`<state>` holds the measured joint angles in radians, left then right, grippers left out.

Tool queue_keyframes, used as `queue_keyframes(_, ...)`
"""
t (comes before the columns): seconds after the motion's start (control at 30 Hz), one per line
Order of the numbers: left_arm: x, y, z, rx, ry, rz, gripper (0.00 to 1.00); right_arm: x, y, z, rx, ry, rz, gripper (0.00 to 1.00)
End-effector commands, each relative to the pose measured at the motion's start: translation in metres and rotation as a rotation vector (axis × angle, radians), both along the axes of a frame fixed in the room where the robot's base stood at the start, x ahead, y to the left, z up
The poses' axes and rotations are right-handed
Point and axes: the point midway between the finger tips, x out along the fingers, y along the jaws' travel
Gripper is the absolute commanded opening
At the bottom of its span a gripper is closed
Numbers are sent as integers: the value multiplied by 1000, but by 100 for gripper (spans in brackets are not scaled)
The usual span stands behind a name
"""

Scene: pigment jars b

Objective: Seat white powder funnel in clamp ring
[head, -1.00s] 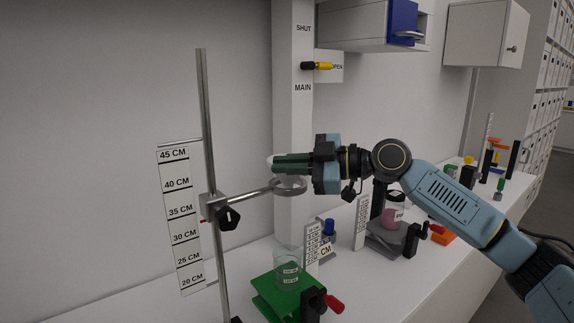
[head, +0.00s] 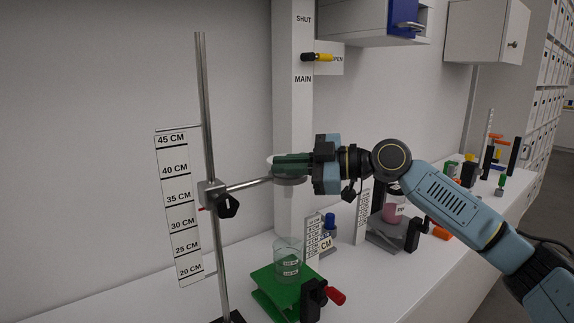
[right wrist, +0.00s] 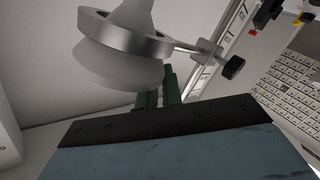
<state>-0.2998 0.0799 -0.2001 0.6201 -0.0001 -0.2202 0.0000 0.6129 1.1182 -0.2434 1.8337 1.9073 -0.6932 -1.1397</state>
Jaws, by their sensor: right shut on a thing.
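The white powder funnel (right wrist: 110,66) fills the upper left of the right wrist view, where its narrow stem (right wrist: 136,12) points up the picture. The metal clamp ring (right wrist: 127,38) goes around the funnel below its wide part; whether it bears on the ring all round I cannot tell. In the head view the ring (head: 290,181) is level, just under my right gripper (head: 280,162). That gripper is shut on the funnel, whose pale edge (head: 270,161) shows past the green fingertips. Its fingers (right wrist: 158,92) show in the wrist view too. My left gripper is out of view.
The ring's rod runs to a clamp with a black knob (head: 228,205) on an upright post (head: 206,120). A glass beaker (head: 287,262) stands on a green stand (head: 272,287) below the ring. A height scale (head: 177,210) is at left.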

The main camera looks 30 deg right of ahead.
Motion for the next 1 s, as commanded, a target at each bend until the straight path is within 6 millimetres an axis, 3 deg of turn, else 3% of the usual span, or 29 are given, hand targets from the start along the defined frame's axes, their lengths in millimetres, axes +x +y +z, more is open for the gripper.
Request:
queue_keyframes(0.07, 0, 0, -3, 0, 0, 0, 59, 0, 0, -3, 0, 0, 0, 0)
queue_keyframes(0.1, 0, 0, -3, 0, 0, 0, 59, 0, 0, -3, 0, 0, 0, 10)
queue_keyframes(0.3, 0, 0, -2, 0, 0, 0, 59, 0, 0, -2, 0, 0, -1, 33)
queue_keyframes(0.67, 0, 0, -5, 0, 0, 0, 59, -3, -4, -2, -1, -1, -3, 33)
queue_keyframes(1.0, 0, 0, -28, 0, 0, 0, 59, -35, -35, -2, -1, 2, -3, 33)
